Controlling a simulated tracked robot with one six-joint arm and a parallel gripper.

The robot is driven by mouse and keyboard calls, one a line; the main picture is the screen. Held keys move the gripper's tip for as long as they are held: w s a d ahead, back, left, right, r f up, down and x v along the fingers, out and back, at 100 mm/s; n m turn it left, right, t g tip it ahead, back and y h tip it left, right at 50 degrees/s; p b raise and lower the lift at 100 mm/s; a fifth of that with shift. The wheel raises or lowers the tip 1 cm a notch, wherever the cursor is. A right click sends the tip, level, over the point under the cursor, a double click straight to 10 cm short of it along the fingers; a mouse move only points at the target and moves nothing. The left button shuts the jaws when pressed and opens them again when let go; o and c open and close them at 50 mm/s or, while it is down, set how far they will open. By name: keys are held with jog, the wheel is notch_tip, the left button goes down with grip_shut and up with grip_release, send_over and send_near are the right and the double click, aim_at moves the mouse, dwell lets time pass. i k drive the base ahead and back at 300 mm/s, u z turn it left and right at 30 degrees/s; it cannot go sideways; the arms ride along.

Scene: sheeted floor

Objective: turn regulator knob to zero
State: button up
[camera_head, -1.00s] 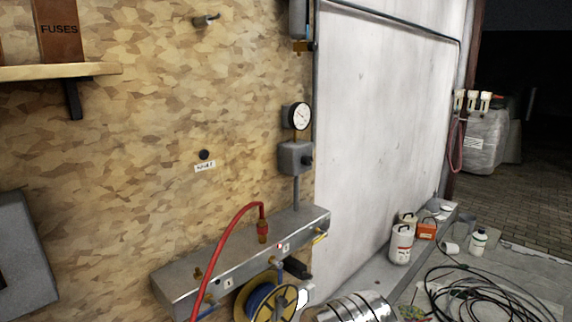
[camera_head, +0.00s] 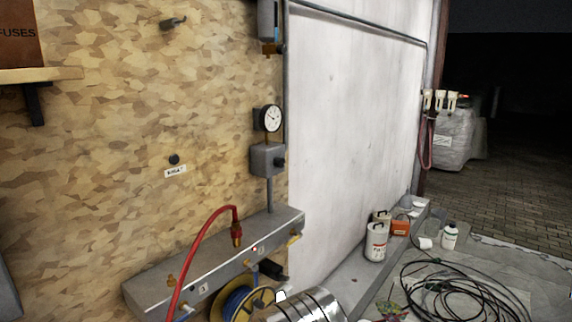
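The regulator is a grey box (camera_head: 265,160) on the wood-chip wall, near its right edge. A small dark knob (camera_head: 280,162) sticks out of the box's right side. A round white gauge (camera_head: 271,118) with a black rim sits above it; its needle is too small to read. A grey pipe (camera_head: 269,194) runs from the box down to a metal manifold (camera_head: 215,262). My gripper is not in view, and nothing is seen touching the knob.
A red hose (camera_head: 205,232) arches from the manifold. A blue hose reel (camera_head: 240,303) and a shiny ribbed cylinder (camera_head: 312,306) are below it. White canisters (camera_head: 377,240), an orange box (camera_head: 400,227) and coiled black cable (camera_head: 445,293) lie at the right. A shelf (camera_head: 40,74) is upper left.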

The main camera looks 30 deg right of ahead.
aim_at(280, 162)
jog(key=z, duration=0.05)
jog(key=i, duration=1)
jog(key=u, duration=0.05)
